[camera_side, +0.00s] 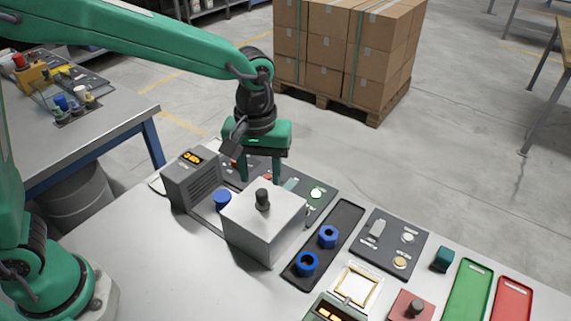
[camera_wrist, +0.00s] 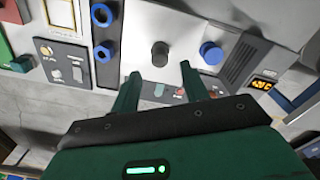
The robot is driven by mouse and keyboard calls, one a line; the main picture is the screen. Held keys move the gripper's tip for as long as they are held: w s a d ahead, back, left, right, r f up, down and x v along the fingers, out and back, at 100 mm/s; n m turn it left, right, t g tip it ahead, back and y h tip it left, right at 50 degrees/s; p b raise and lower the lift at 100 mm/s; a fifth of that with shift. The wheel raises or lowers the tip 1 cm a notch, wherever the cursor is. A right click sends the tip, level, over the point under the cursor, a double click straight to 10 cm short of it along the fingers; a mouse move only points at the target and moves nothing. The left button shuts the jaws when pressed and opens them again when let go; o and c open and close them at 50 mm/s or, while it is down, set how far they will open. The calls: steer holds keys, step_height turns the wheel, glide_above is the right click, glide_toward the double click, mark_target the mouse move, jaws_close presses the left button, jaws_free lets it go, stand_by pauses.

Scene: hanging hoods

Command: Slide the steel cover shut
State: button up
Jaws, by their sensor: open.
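The steel cover (camera_side: 265,230) is a plain grey box with a black knob (camera_side: 262,199) on top, standing on the bench in the side view. In the wrist view the cover (camera_wrist: 178,22) is at the top centre and its knob (camera_wrist: 160,54) shows just beyond my fingertips. My gripper (camera_side: 260,176) is open and empty, pointing down behind the cover. In the wrist view my gripper (camera_wrist: 160,70) has its two fingers spread, with the knob in line with the gap. I see no contact with the knob.
A blue round part (camera_side: 222,199) stands between the cover and a grey unit with an orange display (camera_side: 194,178). A switch panel (camera_side: 317,193) lies behind the cover. A black tray (camera_side: 345,217) with two blue rings and another switch panel (camera_side: 390,245) lie to the right.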

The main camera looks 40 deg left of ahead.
mark_target(261, 191)
steer(key=shift+f, duration=2.3)
jaws_close()
